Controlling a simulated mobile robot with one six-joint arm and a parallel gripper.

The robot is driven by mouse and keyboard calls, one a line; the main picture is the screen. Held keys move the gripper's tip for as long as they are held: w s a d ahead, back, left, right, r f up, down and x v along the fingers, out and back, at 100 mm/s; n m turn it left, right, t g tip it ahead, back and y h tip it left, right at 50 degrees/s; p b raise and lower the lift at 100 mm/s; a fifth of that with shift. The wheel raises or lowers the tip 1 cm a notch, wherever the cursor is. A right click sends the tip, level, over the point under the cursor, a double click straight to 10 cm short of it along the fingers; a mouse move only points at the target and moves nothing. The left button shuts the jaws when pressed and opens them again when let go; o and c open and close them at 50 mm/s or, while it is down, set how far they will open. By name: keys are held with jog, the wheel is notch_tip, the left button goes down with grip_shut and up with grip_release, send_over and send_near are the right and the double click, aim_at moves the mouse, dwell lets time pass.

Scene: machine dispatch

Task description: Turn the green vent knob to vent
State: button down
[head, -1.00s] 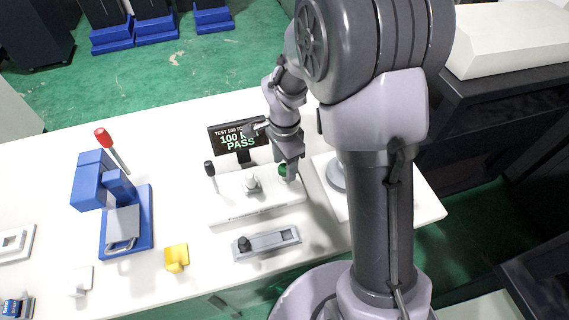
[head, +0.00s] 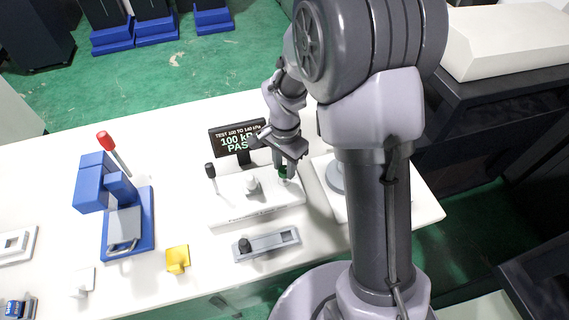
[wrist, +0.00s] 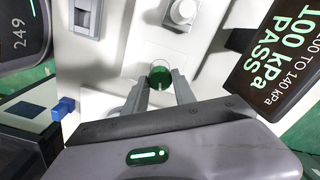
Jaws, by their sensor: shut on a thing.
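The green vent knob (head: 283,172) sits at the right end of the white test panel (head: 235,208). In the wrist view the knob (wrist: 160,76) shows as a dark green round cap with a pale line on it. My gripper (head: 282,168) is over the knob from above, and in the wrist view its two fingers (wrist: 160,90) lie on either side of the knob, shut on it. The display (head: 238,140) behind the panel reads 100 kPa and PASS.
A black-tipped lever (head: 211,172) and a pale round knob (head: 252,185) stand on the same panel, left of the green knob. A grey slotted fixture (head: 268,244) lies in front. A blue press with a red-tipped handle (head: 104,137) and a yellow piece (head: 178,259) are at left.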

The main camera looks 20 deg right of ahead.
jog(key=n+p, duration=0.2)
jog(key=n, duration=0.5)
jog(key=shift+r, duration=0.1)
jog(key=n+p, duration=0.1)
jog(key=n, duration=0.2)
jog(key=shift+n, duration=0.4)
jog(key=shift+n+p, duration=0.45)
jog(key=shift+n, duration=1.35)
jog(key=c, duration=1)
grip_release()
